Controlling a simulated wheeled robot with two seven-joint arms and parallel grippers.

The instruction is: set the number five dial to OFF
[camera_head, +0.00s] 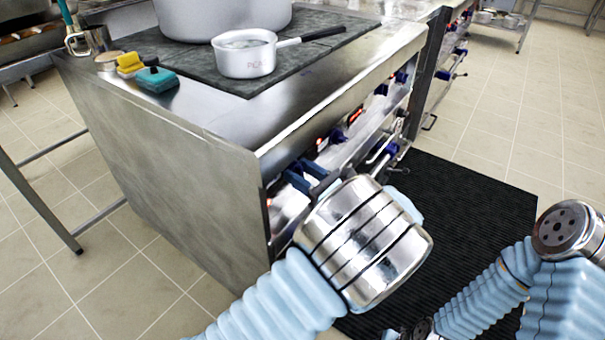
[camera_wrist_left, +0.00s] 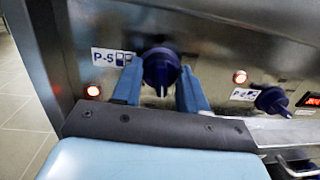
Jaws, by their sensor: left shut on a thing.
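The number five dial (camera_wrist_left: 161,68) is a dark blue knob on the steel front panel, beside a label (camera_wrist_left: 112,57) that looks like "P-5". Its grip bar points about straight down in the left wrist view. My left gripper (camera_wrist_left: 160,88) has its two blue fingers on either side of the knob and is shut on it. In the head view the same gripper (camera_head: 312,180) reaches the front of the range near its left corner, and my wrist hides most of the dial there. My right gripper is not in view.
Another dial (camera_wrist_left: 271,100) and label sit to the right, with lit red lamps (camera_wrist_left: 240,77) and a red display nearby. A door handle (camera_wrist_left: 300,165) is below. A black mat (camera_head: 460,200) covers the floor.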

